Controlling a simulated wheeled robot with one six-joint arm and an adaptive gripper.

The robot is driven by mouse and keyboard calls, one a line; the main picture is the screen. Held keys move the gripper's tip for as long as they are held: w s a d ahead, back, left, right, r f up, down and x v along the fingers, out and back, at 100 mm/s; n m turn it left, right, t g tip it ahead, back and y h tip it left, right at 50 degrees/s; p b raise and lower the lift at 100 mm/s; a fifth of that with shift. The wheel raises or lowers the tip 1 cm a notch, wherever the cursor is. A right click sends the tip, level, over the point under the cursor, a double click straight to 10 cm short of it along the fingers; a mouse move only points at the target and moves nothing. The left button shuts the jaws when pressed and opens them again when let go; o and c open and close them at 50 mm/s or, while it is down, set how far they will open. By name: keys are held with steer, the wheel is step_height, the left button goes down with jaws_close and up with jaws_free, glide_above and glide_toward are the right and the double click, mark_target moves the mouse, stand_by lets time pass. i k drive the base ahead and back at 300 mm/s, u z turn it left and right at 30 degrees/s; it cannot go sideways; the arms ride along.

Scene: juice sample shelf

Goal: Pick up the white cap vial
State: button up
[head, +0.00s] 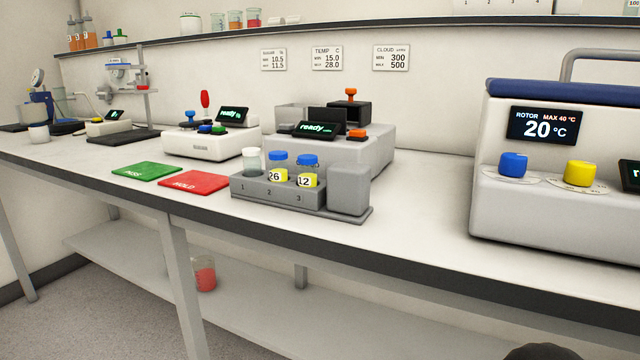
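A grey rack (270,200) with slots numbered 1, 2 and 3 stands near the front edge of the bench. In slot 1 is a pale vial (252,163) with a whitish top; whether that top is a cap is hard to tell at this size. Slot 2 holds a blue-capped vial (278,168) with a yellow label marked 26. Slot 3 holds a blue-capped vial (307,172) marked 12. All three are upright, their lower parts hidden by the rack. My gripper is not recognizable in this view; only a dark rounded shape shows at the bottom edge, right of centre.
A grey block (349,190) adjoins the rack's right end. Green (147,172) and red (194,184) mats lie to its left. Instruments (345,148) stand behind. A large machine (550,205) is at right, with clear bench between. A beaker (204,273) sits on the lower shelf.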

mark_target(252, 164)
steer(key=u, duration=1.1)
steer(key=k, duration=0.35)
steer(key=u, duration=1)
